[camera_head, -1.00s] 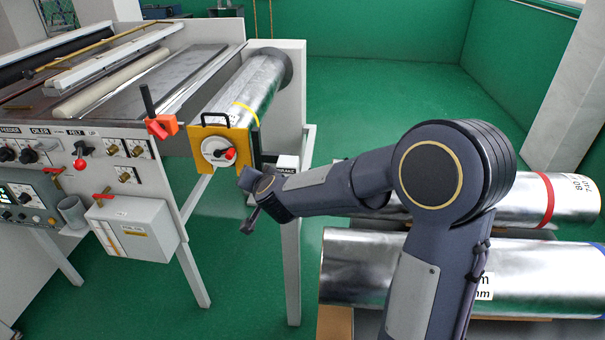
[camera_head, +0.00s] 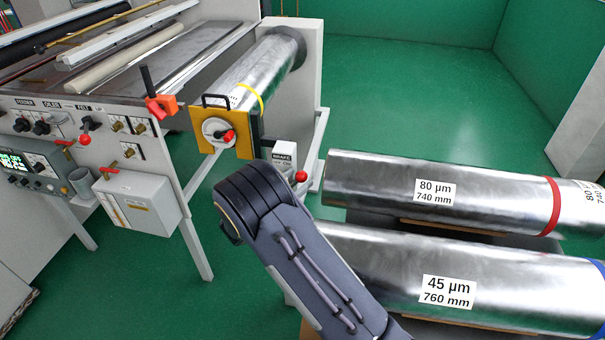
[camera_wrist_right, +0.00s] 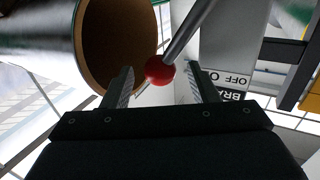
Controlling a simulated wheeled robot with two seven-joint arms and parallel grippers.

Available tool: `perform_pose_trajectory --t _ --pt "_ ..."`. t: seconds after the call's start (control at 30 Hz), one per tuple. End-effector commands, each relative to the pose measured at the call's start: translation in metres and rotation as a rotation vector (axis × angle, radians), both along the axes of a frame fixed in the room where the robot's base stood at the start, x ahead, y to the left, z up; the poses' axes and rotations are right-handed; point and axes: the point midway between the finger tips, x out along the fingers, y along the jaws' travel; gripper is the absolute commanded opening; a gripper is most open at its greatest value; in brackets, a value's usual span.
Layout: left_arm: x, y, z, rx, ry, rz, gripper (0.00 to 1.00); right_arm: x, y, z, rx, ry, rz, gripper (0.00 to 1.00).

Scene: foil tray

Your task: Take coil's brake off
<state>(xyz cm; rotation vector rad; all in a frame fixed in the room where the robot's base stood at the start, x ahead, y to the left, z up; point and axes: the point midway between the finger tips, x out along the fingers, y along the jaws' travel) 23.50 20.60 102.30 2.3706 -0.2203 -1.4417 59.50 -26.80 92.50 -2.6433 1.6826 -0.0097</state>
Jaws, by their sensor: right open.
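The foil coil (camera_head: 262,75) with a yellow band sits on the machine's shaft behind a yellow plate (camera_head: 241,144). To the right of the plate is a white box (camera_head: 284,153) labelled BRAKE, with a red ball knob (camera_head: 300,176) beside it. In the right wrist view, the red knob (camera_wrist_right: 160,70) sits at the end of a metal lever (camera_wrist_right: 187,30), beside the upside-down brake label (camera_wrist_right: 232,86). My right gripper (camera_wrist_right: 159,76) is open, its fingers on either side of the knob. Contact is not clear. My arm hides this gripper in the head view.
Foil rolls marked 80 µm (camera_head: 380,185) and 45 µm (camera_head: 500,285) lie at the right, close to my right arm. A brown hollow roll end (camera_wrist_right: 120,45) is near my fingers. Green floor is free behind.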

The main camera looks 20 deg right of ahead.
Motion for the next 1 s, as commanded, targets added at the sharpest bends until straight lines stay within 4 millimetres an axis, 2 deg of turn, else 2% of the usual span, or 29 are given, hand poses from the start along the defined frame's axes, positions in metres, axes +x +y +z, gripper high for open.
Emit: perform_pose_trajectory --t 0.03,0.2,0.53,0.93,1.0 --pt "0.0 0.0 0.003 0.0 0.0 0.0 0.36 0.003 -0.008 0.002 -0.001 0.0 -0.003 0.54" --pt "0.0 0.0 0.006 0.0 0.0 0.0 0.36 0.01 -0.023 0.001 -0.001 0.0 0.0 0.54" --pt "0.0 0.0 0.006 0.0 0.0 0.0 0.36 0.012 -0.026 0.0 0.001 0.0 0.002 0.54" --pt "0.0 0.0 0.006 0.0 0.0 0.0 0.36 0.012 -0.026 0.0 0.001 0.0 0.002 0.01" --pt "0.0 0.0 0.006 0.0 0.0 0.0 0.36 0.012 -0.026 0.0 0.001 0.0 0.002 0.0"
